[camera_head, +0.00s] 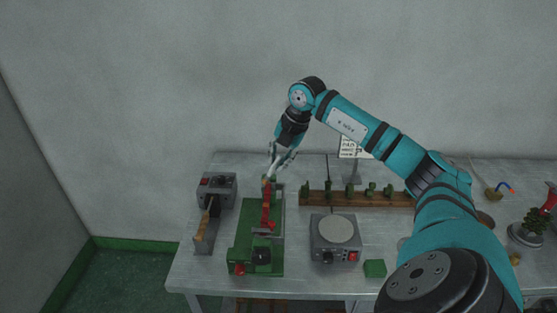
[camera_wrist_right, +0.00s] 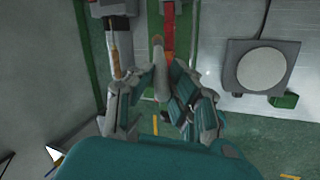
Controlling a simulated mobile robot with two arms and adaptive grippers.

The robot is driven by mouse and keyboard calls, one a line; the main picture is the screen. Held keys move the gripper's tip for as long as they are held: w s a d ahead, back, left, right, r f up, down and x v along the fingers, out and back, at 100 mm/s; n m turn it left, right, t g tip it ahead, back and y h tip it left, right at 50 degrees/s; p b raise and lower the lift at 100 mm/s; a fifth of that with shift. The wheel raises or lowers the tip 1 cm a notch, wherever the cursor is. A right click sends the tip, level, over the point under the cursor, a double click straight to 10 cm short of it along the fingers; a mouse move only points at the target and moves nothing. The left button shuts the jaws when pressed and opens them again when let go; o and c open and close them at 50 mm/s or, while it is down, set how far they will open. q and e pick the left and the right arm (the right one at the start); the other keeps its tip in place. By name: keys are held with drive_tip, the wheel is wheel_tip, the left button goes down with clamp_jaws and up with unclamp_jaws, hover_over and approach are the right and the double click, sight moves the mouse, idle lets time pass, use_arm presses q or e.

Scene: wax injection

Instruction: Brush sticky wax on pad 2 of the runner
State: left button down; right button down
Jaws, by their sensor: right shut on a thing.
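My right gripper (camera_head: 271,170) comes down over the green machine (camera_head: 243,242) on the left half of the table. A brown bar (camera_head: 325,198) with several green pieces lies at the back of the table. I cannot tell which thing is the runner, nor pick out pad 2 or a brush. My left gripper is out of view.
A grey box (camera_head: 218,183) with a wooden-handled tool (camera_head: 206,225) is left of the machine. A grey device with a round plate (camera_head: 336,229) and a green block (camera_head: 375,268) are to the right.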

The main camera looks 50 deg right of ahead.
drive_tip(key=shift+r, duration=0.2)
wheel_tip(320, 180, up, 3)
drive_tip(key=shift+r+p, duration=0.1)
drive_tip(key=shift+p, duration=1.1)
drive_tip(key=shift+f, duration=0.2)
